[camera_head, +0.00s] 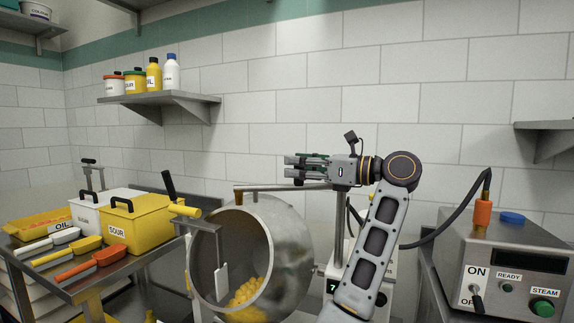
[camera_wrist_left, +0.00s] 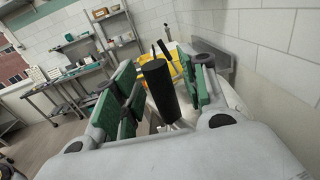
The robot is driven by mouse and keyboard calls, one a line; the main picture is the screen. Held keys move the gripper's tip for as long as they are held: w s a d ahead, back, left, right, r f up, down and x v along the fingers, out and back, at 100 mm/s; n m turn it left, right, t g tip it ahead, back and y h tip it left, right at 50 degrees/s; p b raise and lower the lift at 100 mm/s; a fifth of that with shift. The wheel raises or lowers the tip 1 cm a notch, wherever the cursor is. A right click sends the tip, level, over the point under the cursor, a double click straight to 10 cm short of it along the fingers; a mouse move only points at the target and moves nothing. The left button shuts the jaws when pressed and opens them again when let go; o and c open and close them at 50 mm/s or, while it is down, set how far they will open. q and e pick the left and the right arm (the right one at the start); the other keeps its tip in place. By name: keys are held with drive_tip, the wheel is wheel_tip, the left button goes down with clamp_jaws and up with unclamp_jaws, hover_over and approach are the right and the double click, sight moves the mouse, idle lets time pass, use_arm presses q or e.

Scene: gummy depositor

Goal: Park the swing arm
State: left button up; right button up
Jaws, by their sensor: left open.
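The swing arm (camera_head: 290,188) is a thin grey bar running left from an upright post, across the top of the round steel drum (camera_head: 290,235). Its brown end hangs near the drum's mouth. My left gripper (camera_head: 291,171) is open, just above the bar and pointing left. In the left wrist view, a black upright grip (camera_wrist_left: 158,88) stands between the open green-padded fingers (camera_wrist_left: 160,92). It looks apart from both pads. Whether it belongs to the swing arm is unclear. My right gripper is out of view.
A steel table (camera_head: 70,291) at left holds a yellow SOUR bin (camera_head: 150,222), an OIL bin and scoops. A control box (camera_head: 510,262) with an ON/OFF switch stands at right. A wall shelf (camera_head: 158,98) holds bottles. Yellow pieces (camera_head: 247,291) lie inside the drum.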

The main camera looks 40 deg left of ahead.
use_arm(q)
drive_tip(key=shift+a, duration=0.3)
clamp_jaws()
idle(0.3)
